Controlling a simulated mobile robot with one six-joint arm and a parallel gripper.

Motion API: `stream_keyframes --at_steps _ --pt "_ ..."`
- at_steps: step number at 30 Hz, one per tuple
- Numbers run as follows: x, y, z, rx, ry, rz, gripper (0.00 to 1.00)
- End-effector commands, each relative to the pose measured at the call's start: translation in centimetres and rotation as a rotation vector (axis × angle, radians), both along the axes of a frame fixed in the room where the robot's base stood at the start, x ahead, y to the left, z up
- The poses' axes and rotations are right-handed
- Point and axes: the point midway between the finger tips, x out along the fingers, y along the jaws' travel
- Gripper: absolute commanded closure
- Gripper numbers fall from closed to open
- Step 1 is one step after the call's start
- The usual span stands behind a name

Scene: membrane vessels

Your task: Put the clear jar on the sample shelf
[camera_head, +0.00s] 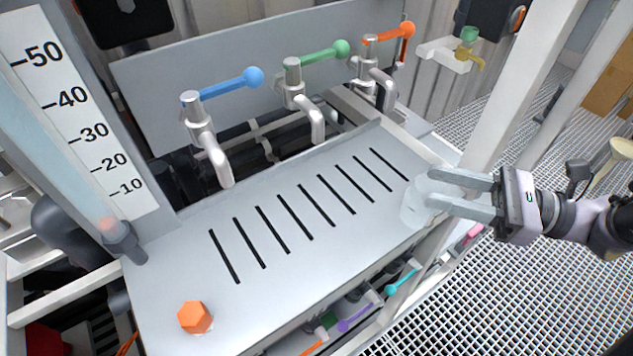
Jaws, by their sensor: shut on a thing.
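My gripper (446,193) reaches in from the right and is shut on the clear jar (414,207). The jar is see-through and pale, and its outline is faint. It is at the right end of the grey slotted shelf (180,262). I cannot tell whether the jar touches the shelf surface or is held just above it. The shelf has a row of dark slots across its middle.
An orange hexagonal piece (195,317) sits at the shelf's near left. Taps with blue (254,77), green (341,48) and orange (407,30) handles stand behind. A scale column (85,120) rises at left. A white upright (520,80) stands behind my gripper.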

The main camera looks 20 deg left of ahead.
Motion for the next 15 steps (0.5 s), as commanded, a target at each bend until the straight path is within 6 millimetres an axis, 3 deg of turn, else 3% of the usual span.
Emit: stream_keyframes --at_steps 5,12,15 --pt "0.0 4.6 -0.2 0.000 0.000 0.017 1.00" --pt "0.4 13.3 -0.2 -0.001 -0.001 0.017 1.00" --pt "0.6 16.1 -0.1 0.000 0.000 0.013 1.00"
